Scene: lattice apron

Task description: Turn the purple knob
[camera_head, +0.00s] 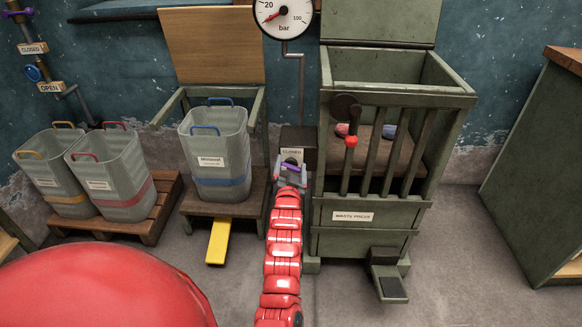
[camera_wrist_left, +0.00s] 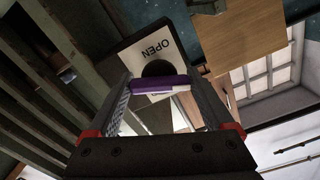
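The purple knob (camera_head: 291,168) is a short bar on a small dark box (camera_head: 298,138) left of the waste press. In the left wrist view the purple knob (camera_wrist_left: 158,84) lies crosswise in front of a dark round hub, below an "OPEN" label (camera_wrist_left: 155,50). A "CLOSED" label (camera_head: 291,152) shows above it in the head view. My left gripper (camera_head: 291,180) reaches it from below. In the left wrist view its fingers (camera_wrist_left: 160,88) stand wide apart, one at each end of the knob; whether they touch it I cannot tell. My right gripper is not in view.
The green waste press (camera_head: 365,215) with bars and a red-ended lever (camera_head: 351,142) stands close right. A grey bin (camera_head: 218,150) on a stand with a yellow pedal (camera_head: 218,241) is left. A gauge (camera_head: 284,14) hangs above. Another purplish handle (camera_head: 14,12) is at far left.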

